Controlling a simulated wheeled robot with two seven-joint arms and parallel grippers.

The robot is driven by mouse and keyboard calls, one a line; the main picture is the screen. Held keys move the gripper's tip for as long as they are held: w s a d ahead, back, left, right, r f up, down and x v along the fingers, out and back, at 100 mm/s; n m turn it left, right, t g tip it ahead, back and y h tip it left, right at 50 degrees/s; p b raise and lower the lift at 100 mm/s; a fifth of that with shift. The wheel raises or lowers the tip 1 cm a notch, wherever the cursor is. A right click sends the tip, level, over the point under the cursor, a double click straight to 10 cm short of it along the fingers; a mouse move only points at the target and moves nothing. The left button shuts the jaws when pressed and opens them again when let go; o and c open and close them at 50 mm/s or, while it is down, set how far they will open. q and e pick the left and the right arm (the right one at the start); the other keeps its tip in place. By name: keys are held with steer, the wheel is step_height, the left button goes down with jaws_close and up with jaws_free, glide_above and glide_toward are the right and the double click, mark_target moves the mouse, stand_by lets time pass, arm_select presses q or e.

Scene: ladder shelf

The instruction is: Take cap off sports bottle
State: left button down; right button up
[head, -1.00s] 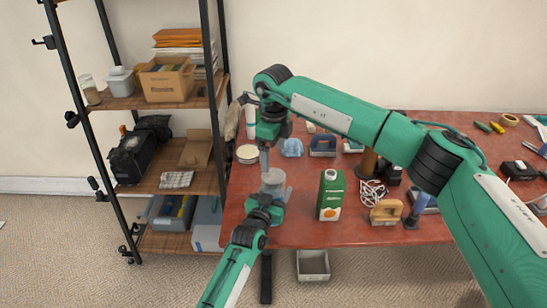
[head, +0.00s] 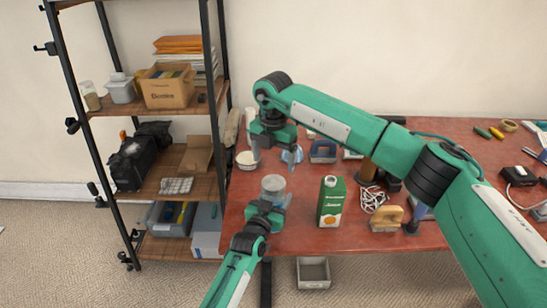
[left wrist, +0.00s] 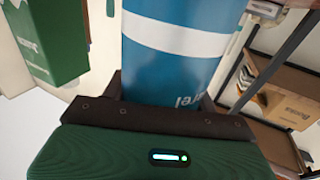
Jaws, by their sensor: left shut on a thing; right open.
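The sports bottle (head: 273,187) stands upright near the table's left front edge, its round grey top facing up. Its blue body with a white band (left wrist: 185,45) fills the middle of the left wrist view. My left gripper (head: 266,208) is shut around the bottle's body from the front. My right gripper (head: 273,158) is open above and just behind the bottle, fingers pointing down, with nothing visible between them. I cannot tell whether the grey top is the cap or the open bottle.
A green carton (head: 331,203) stands right of the bottle. A round white container (head: 246,158) and a blue object (head: 292,155) are behind. A ladder shelf (head: 190,183) stands left.

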mark_target(273, 182)
steer(key=m, duration=0.3)
steer(key=shift+f, duration=4)
steer(key=shift+c, duration=0.4)
steer(key=c, duration=0.9)
